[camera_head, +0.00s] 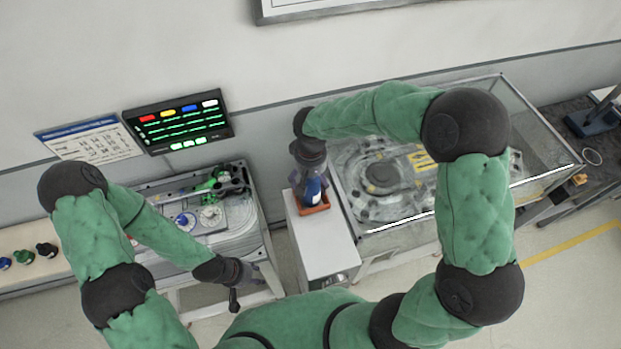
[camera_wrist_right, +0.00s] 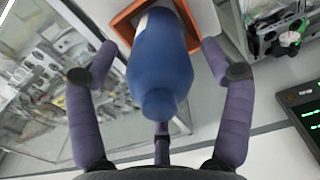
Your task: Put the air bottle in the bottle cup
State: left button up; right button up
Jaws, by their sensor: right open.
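The blue air bottle (camera_head: 313,188) stands at the orange bottle cup (camera_head: 314,208) on a narrow white stand.
The white stand (camera_head: 325,245) sits between a left workbench (camera_head: 245,215) with green and black parts and a glass-walled ring track table (camera_head: 400,220). A lit display (camera_head: 178,122) hangs on the wall. Several small bottles (camera_head: 24,257) stand at far left.

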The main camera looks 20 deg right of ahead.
notch_tip(320, 180, up, 12)
jog(key=shift+r+b, duration=0.1)
jog(key=shift+b, duration=0.55)
pick_arm(q)
jog(key=shift+f, duration=0.5)
